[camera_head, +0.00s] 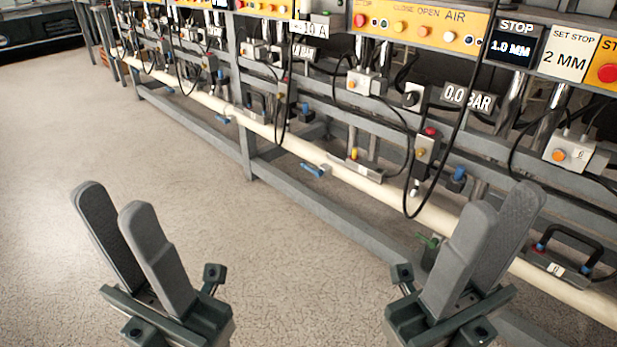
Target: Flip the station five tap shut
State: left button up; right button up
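Small taps sit along a cream pipe (355,180) that runs low across the stations. My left gripper (112,198) is open and empty above the floor. My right gripper (505,199) is open and empty, overlapping the pipe in the picture. Neither visibly touches a tap.
A grey steel frame (300,195) runs diagonally along the stations. Black hoses (408,190) hang before it. The floor (110,120) at left is clear.

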aim_at(318, 174)
jog(key=i+l+u, duration=0.6)
jog(key=l+u, duration=0.25)
jog(key=j, duration=0.1)
